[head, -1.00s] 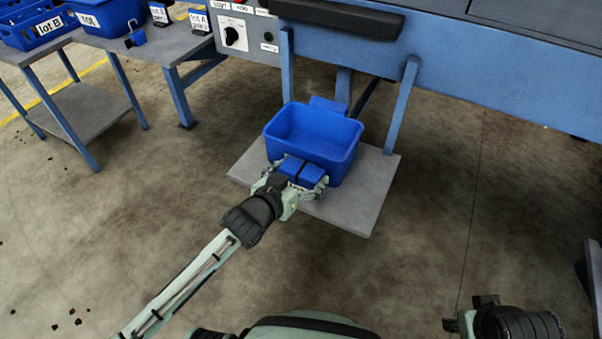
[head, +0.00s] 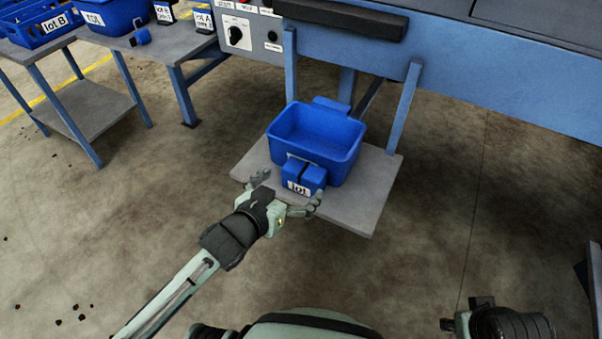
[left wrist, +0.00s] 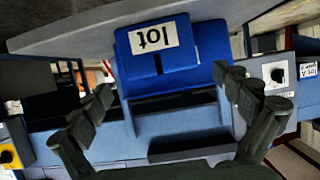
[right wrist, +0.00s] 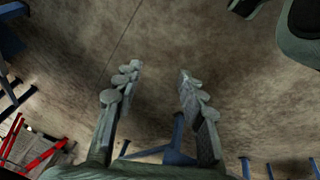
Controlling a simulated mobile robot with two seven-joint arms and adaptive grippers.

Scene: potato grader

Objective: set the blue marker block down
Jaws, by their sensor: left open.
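The blue marker block (head: 304,178), with a white label reading "lot", stands on the grey shelf (head: 348,215) in front of the blue bin (head: 315,140). It also shows in the left wrist view (left wrist: 165,72), between and beyond the fingers. My left gripper (head: 288,190) is open and just in front of the block, its fingers spread wide and apart from it. The left fingers also show in the left wrist view (left wrist: 165,95). My right gripper (right wrist: 157,85) is open and empty above bare floor in the right wrist view.
The blue machine frame (head: 480,90) rises behind the shelf, with legs beside the bin. A control panel (head: 250,32) with a black knob is above left. A side table (head: 175,45) holds blue bins and small labelled blocks.

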